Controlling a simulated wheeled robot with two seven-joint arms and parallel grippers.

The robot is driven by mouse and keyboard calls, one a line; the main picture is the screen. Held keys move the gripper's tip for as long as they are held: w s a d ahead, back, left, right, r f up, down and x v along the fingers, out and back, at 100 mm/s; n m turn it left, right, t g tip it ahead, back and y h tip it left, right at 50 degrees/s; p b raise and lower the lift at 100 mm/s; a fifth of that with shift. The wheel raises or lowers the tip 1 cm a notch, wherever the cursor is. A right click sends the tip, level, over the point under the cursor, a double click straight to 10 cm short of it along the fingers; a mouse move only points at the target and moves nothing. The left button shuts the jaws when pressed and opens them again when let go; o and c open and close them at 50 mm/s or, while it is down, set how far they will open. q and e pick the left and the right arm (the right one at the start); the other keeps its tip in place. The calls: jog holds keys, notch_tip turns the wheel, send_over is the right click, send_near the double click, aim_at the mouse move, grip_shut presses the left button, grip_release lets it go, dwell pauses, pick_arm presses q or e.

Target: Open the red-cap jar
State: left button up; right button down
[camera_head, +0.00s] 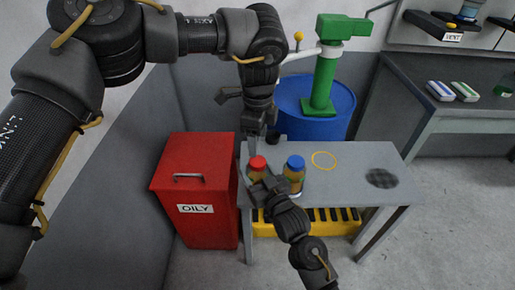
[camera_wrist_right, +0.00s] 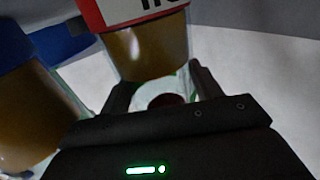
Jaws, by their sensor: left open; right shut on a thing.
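The red-cap jar (camera_head: 257,164) stands on the grey table, its amber body partly hidden by my right gripper. The wrist view shows its amber body (camera_wrist_right: 150,48) with a red and white label, between the fingers. My right gripper (camera_head: 262,183) is shut on this jar from the front. My left gripper (camera_head: 257,143) is open, pointing down just above and behind the red cap. Whether it touches the cap I cannot tell. A blue-cap jar (camera_head: 295,165) stands close to the right; its amber body (camera_wrist_right: 35,115) also fills the left of the wrist view.
The grey table (camera_head: 345,152) bears a yellow ring (camera_head: 323,160) and a dark round patch (camera_head: 381,178) on its clear right part. A red OILY bin (camera_head: 195,205) stands left of it. A blue drum (camera_head: 315,108) with a green pump (camera_head: 323,75) stands behind.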

aim_at(257, 161)
pick_arm(q)
jog(key=m, duration=1)
jog(key=shift+d, duration=0.1)
jog(key=m, duration=0.5)
jog(key=shift+m, duration=0.3)
jog(key=m, duration=0.4)
jog(key=shift+m, duration=0.4)
jog(key=m, duration=2.1)
jog(key=shift+f, duration=4.05)
